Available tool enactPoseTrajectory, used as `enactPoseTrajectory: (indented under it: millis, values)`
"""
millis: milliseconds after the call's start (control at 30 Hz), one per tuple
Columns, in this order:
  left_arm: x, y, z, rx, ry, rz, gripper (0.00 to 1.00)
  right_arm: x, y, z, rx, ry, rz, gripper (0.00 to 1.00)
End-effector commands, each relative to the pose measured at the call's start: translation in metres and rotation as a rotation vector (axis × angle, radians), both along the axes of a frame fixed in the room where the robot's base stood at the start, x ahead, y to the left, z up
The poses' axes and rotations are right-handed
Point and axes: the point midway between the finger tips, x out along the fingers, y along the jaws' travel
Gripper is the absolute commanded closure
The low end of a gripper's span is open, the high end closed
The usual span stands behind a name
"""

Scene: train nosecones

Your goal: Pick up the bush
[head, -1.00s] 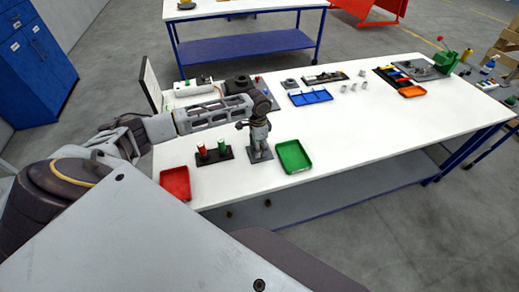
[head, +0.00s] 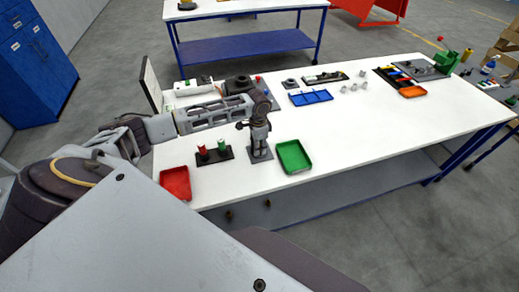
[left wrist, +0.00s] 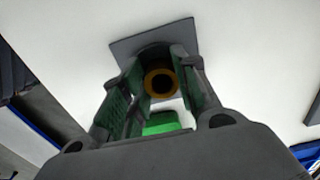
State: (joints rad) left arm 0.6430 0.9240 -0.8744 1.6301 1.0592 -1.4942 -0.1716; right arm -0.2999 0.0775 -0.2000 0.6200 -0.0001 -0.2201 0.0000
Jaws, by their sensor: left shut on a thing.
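The bush (left wrist: 160,83) shows in the left wrist view as a brownish-yellow ring with a dark hole. It sits between the two fingers of my left gripper (left wrist: 158,95), which is shut on it. A grey square plate (left wrist: 125,48) lies behind the bush in that view. In the head view my left gripper (head: 259,152) points down at the grey plate (head: 268,157), and the bush is too small or hidden to make out there. I cannot tell whether the bush touches the plate. My right gripper is not in view.
A green tray (head: 294,157) stands close to the right of the gripper. A dark stand (head: 215,156) with red and green parts and a red tray (head: 175,183) are to the left. A blue tray (head: 311,97) lies farther back. The table's right front is clear.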

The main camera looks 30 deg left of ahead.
Motion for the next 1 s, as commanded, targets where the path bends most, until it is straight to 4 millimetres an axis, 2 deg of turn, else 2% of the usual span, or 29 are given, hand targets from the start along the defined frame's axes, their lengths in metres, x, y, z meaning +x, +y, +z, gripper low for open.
enactPoseTrajectory:
  millis: [200,367,800,1000]
  values:
    - [0.0,0.0,0.003,0.0,-0.001,0.0,0.97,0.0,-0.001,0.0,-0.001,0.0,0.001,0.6]
    - [0.001,0.0,0.013,0.0,-0.001,0.0,0.97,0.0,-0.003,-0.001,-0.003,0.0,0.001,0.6]
    - [0.001,0.0,0.073,-0.001,-0.003,0.0,0.97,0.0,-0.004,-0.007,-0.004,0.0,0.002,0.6]
    - [0.001,0.0,0.094,-0.001,-0.002,0.0,0.97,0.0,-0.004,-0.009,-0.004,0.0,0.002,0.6]
